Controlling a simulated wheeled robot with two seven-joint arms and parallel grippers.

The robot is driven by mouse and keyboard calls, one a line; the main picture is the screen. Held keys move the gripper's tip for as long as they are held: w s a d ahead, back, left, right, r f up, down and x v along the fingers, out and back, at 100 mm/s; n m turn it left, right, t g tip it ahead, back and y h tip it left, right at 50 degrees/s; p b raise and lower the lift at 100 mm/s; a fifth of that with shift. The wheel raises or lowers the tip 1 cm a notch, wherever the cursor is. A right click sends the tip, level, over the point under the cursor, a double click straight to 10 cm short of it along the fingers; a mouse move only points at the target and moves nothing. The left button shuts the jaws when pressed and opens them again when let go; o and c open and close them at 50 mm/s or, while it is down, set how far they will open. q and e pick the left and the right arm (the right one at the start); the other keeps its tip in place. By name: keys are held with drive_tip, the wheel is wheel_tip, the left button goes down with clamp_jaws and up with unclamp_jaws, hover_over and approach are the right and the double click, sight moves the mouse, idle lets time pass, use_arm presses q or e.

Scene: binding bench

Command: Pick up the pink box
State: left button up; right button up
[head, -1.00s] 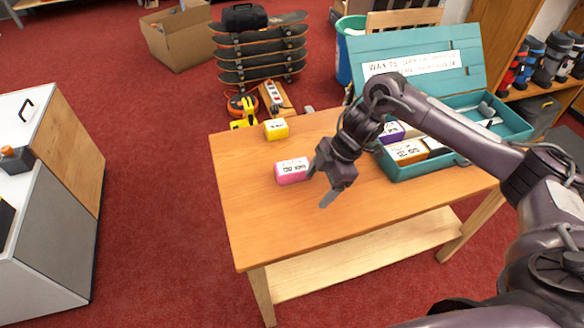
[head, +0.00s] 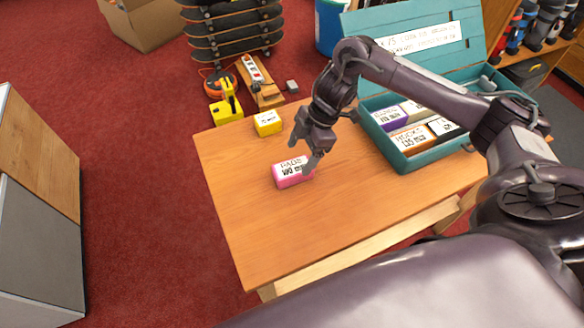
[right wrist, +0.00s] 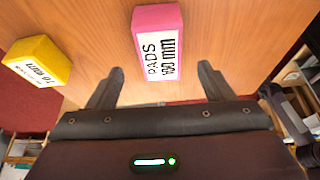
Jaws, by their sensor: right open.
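The pink box (head: 291,173) lies on the wooden table, with a white label reading PADS on it. In the right wrist view the pink box (right wrist: 158,45) is ahead of the fingers, roughly centred between them. My right gripper (head: 304,155) is open and empty, just above and beside the box in the head view. In the right wrist view its two fingers (right wrist: 160,88) are spread apart, with the near end of the box close to the gap. I cannot tell whether a finger touches the box. My left gripper is not in view.
A yellow box (head: 267,123) stands near the table's back edge. A teal chest (head: 402,163) holding several labelled boxes stands at the right, its lid open. The table (head: 250,230) is clear at the front left. A power strip and skateboards are on the floor behind.

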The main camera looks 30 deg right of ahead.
sight(295, 166)
drive_tip(key=p+x, duration=0.1)
drive_tip(key=x, duration=0.3)
drive_tip(key=shift+f, duration=0.2)
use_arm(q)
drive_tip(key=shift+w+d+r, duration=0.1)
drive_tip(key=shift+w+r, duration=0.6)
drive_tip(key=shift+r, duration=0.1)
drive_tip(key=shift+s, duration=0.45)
use_arm(e)
drive_tip(key=shift+f, duration=0.3)
drive_tip(key=c, duration=1.1)
